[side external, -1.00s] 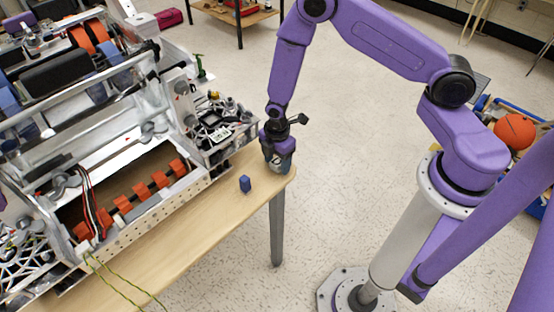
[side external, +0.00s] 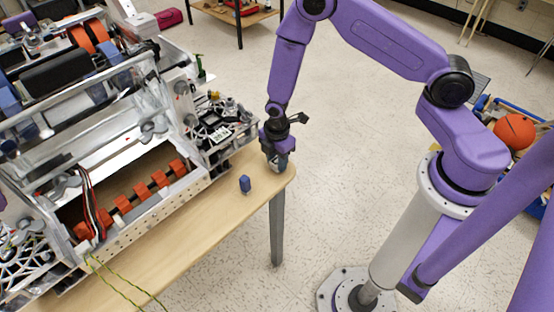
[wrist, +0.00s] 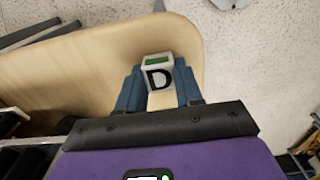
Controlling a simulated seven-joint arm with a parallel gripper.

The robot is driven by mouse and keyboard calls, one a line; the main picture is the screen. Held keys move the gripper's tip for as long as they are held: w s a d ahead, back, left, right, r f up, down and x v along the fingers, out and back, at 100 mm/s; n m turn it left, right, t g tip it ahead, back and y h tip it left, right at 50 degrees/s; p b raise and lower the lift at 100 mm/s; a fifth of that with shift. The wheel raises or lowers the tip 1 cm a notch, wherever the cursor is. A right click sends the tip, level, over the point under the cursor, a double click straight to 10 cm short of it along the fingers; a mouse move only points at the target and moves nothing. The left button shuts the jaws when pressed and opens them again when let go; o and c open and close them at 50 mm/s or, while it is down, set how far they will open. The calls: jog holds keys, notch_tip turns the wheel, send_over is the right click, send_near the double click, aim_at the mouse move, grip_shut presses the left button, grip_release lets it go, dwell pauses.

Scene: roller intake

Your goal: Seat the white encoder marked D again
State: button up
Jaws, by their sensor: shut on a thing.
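The white encoder (wrist: 158,75), with a black letter D on its face and a green patch on top, is between the two blue fingers of my gripper (wrist: 160,92) in the wrist view. The fingers touch its sides. In the side view my gripper (side external: 277,163) points down over the table's right corner, and the encoder there is mostly hidden by the fingers. I cannot tell whether it touches the table.
The large metal roller machine (side external: 100,120) fills the left side. Green and yellow wires (side external: 122,287) trail over the table's front. The table's right edge is close to my gripper.

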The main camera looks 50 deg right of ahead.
jog(key=shift+r, duration=2.85)
jog(key=shift+r, duration=0.25)
notch_tip(320, 180, up, 22)
send_over(212, 120)
jog(key=shift+f, duration=5.75)
jog(key=shift+f, duration=0.8)
jog(key=shift+f, duration=0.1)
